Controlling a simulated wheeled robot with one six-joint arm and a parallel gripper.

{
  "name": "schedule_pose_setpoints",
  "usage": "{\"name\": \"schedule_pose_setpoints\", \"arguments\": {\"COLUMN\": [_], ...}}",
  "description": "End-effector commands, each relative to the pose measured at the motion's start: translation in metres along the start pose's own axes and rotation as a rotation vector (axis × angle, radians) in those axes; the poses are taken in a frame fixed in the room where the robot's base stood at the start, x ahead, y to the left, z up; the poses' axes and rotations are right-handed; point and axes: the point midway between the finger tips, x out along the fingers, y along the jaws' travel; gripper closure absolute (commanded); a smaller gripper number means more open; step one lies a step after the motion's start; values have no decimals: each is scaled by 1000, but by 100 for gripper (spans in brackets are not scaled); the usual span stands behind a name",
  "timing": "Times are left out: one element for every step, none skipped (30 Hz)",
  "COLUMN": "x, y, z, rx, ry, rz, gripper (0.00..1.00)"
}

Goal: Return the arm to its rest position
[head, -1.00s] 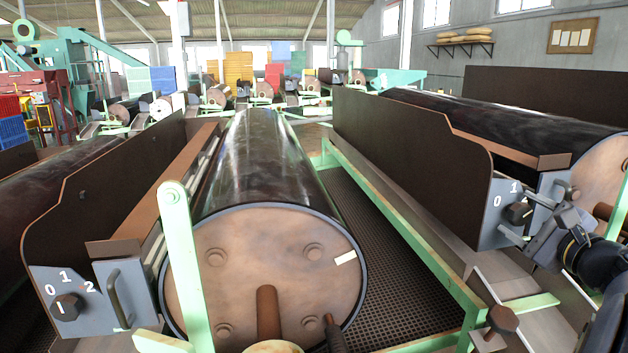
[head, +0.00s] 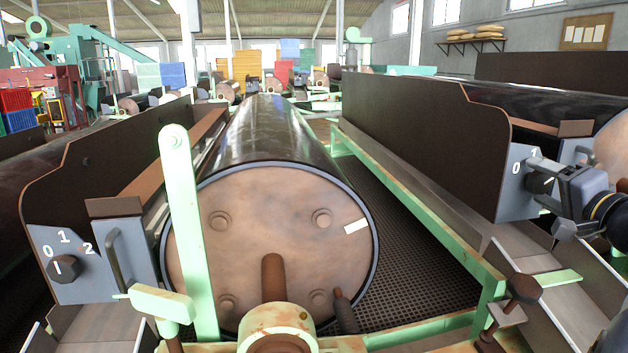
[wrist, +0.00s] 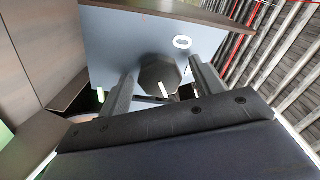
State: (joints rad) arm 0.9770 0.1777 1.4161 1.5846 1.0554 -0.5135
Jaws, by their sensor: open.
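My gripper (head: 549,186) is at the right of the head view, in front of the grey control panel (head: 509,192) at the end of the right-hand drum sorter. Its two fingers are apart. A dark knob (head: 538,183) on that panel lies between or just beyond the fingers; contact cannot be told. In the wrist view the fingers (wrist: 160,80) stand on either side of the dark knob (wrist: 158,76), with a "0" mark above it. In the head view "0" and "1" show on this panel; the rest is hidden by my gripper.
A big drum (head: 268,240) fills the middle, with a green upright lever (head: 188,230) before it. A left control panel (head: 72,262) has its own knob (head: 63,268). Brown side boards (head: 425,140) and green frame rails (head: 425,223) flank the gripper's side.

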Motion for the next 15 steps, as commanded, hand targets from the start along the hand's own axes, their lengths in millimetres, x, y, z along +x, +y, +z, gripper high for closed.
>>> {"name": "schedule_pose_setpoints", "arguments": {"x": [0, 0, 0, 0, 0, 0, 0, 0, 0, 0, 0, 0, 0, 0, 0], "y": [1, 1, 1, 1, 1, 1, 1, 1, 1, 1, 1, 0, 0, 0, 0], "z": [1, 1, 1, 1, 1, 1, 0, 0, 0, 0, 0, 0, 0, 0, 0], "rx": [-44, -71, -107, -134, -161, -196, -223, -248, -283, -308, -333, -367, -392, -417, -448], "ry": [0, 0, 0, 0, 0, 0, 0, 0, 0, 0, 0, 0, 0, 0, 0], "rz": [0, 0, 0, 1, 1, 1, 1, 1, 1, 1, 1, 1, 1, 1, 1], "gripper": [37, 37, 37, 37, 37, 37, 37, 37, 37, 37, 37, 37, 37, 37, 37]}}
